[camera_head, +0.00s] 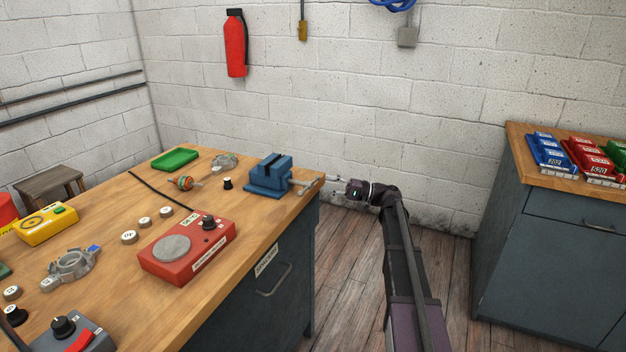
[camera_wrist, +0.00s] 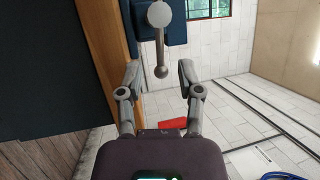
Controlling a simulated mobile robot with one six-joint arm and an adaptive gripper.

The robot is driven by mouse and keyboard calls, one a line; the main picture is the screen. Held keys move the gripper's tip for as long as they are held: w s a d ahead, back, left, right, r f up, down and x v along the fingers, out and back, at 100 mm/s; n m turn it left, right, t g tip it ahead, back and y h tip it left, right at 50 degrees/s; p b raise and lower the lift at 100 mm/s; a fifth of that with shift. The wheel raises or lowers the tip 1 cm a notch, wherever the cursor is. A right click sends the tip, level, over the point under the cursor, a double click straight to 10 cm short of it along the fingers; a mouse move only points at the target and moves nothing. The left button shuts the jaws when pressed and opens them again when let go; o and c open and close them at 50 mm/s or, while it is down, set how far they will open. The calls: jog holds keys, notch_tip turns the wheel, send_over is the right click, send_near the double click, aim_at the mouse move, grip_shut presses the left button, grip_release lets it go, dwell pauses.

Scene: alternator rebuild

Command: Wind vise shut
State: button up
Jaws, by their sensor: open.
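The blue vise (camera_head: 268,178) sits at the far right corner of the wooden workbench, with a dark gap between its jaws. Its grey screw and handle bar (camera_head: 305,186) stick out past the bench edge toward my gripper (camera_head: 338,179). In the wrist view the vise (camera_wrist: 177,28) is at the top, with the round screw end in front of it and the handle bar (camera_wrist: 161,45) hanging down to a ball end. My gripper (camera_wrist: 158,72) is open and empty, its fingers on either side of the ball end in the picture. Contact does not show.
The workbench (camera_head: 115,210) holds a red device (camera_head: 188,248), a green tray (camera_head: 175,159), a black knob-like part (camera_head: 227,183) and several alternator parts left of the vise. A grey cabinet (camera_head: 550,245) with coloured bins stands at right. Floor between them is clear except my arm.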

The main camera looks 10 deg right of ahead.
aim_at(314, 181)
jog(key=shift+p+x, duration=0.4)
jog(key=shift+x, duration=2)
grip_shut()
jog(key=shift+a, duration=0.15)
jog(key=shift+f, duration=0.1)
